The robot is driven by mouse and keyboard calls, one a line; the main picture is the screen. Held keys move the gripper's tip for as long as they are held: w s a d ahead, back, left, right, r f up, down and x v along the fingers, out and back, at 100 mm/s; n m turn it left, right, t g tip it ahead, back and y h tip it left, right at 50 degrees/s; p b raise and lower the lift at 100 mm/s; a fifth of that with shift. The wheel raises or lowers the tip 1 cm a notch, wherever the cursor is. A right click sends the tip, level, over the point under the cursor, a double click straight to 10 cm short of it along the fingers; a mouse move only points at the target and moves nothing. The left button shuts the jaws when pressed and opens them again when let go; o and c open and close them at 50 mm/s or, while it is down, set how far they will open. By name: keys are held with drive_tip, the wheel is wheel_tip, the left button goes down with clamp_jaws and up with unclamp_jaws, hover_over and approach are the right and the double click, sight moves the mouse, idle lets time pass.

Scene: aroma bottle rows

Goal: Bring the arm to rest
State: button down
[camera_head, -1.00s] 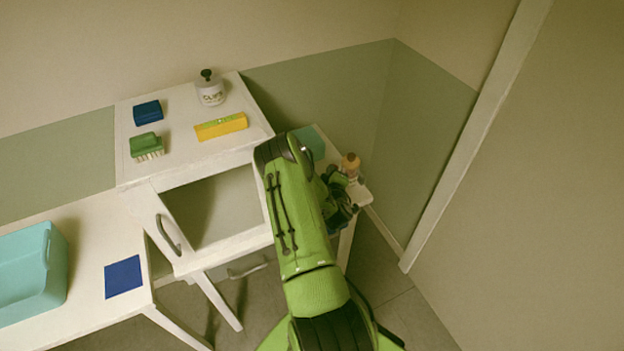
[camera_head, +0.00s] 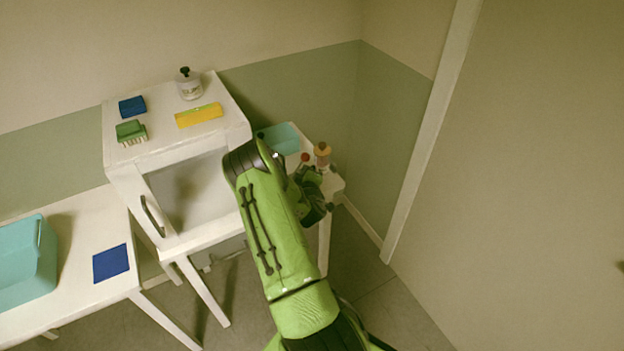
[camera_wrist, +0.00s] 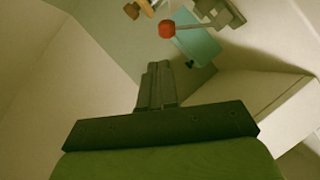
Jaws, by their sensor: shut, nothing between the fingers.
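My gripper (camera_wrist: 157,85) is shut and empty in the wrist view, its fingers pressed together. In the head view my gripper (camera_head: 318,205) is partly hidden beside my green arm, in front of the small side table (camera_head: 337,184). A bottle with an orange-brown top (camera_head: 322,155) stands on that table, just beyond the gripper. A red round knob or cap (camera_head: 305,158) shows close to it, and a red cap (camera_wrist: 167,29) also shows in the wrist view, apart from the fingers.
A teal bin (camera_head: 25,265) and blue square (camera_head: 111,263) are on the left table. Open floor lies right.

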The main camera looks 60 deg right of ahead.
drive_tip(key=shift+a, duration=0.15)
drive_tip(key=shift+w, duration=0.15)
drive_tip(key=w+a+r+m+g+y, duration=0.15)
drive_tip(key=w+a+r+m, duration=0.3)
drive_tip(key=a+r, duration=0.65)
drive_tip(key=s+a+r+y, duration=0.2)
drive_tip(key=a+r+y, duration=0.3)
drive_tip(key=a+r, duration=0.7)
drive_tip(key=s+a+r+n+g+y, duration=0.1)
drive_tip(key=s+a+y, duration=0.1)
drive_tip(key=s+a, duration=0.8)
drive_tip(key=s+a+r+n+g+y, duration=0.1)
drive_tip(key=s+a+r+n+y, duration=0.1)
drive_tip(key=s+a, duration=0.8)
drive_tip(key=shift+s+a+r+y, duration=0.35)
drive_tip(key=shift+a+y, duration=0.2)
drive_tip(key=shift+y, duration=0.1)
